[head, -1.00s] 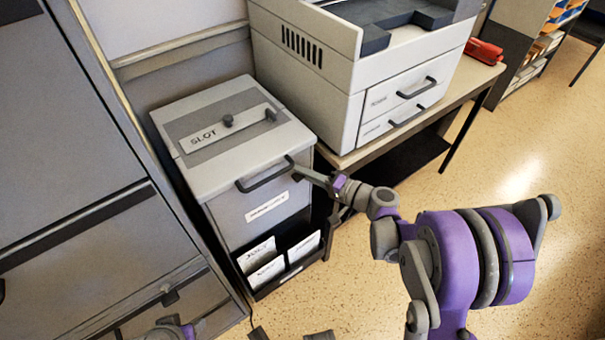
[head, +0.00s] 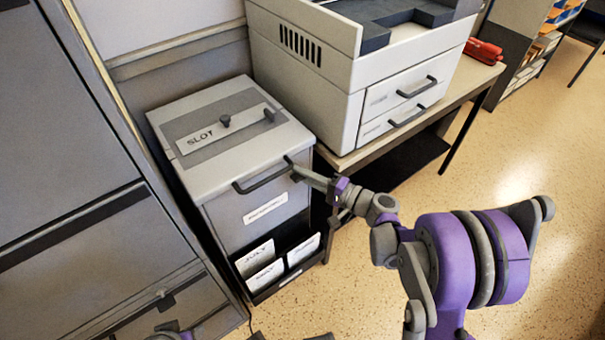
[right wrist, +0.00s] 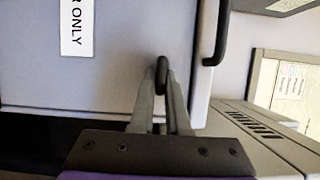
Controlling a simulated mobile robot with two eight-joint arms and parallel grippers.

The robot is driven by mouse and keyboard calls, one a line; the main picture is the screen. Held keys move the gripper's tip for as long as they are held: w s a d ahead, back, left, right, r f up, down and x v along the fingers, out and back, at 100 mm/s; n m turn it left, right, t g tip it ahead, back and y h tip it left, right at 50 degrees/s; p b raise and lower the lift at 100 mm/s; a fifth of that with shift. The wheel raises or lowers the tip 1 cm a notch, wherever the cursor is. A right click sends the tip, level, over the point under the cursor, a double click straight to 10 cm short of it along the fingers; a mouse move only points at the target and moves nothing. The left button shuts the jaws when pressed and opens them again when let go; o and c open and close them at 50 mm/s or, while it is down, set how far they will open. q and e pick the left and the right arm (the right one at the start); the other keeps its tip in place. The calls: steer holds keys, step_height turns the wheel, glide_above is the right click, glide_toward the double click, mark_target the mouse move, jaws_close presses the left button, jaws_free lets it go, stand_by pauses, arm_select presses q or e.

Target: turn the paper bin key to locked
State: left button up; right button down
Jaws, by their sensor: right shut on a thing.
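The grey paper bin (head: 222,215) stands beside the cabinet, with a "SLOT" lid and a curved black handle (head: 262,180) on its front. My right gripper (head: 297,172) is at the front's upper right, by the handle's right end. In the right wrist view its two fingers (right wrist: 162,85) are shut on the dark rounded key (right wrist: 162,68) at the bin front. The fingers hide part of the key, and I cannot read its lock position. A purple and grey part of my left arm (head: 172,331) shows at the bottom left; its jaws are not clear.
A grey machine (head: 305,75) with drawers stands on a table right of the bin. A tall grey cabinet (head: 75,130) stands close on the left. A rack of white cards (head: 266,275) sits low on the bin front. The floor at the right is clear.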

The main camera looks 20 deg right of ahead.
steer(key=c, duration=0.9)
jaws_free()
steer(key=p+v, duration=0.1)
steer(key=v, duration=0.9)
steer(key=shift+s+d, duration=0.3)
steer(key=shift+a, duration=0.15)
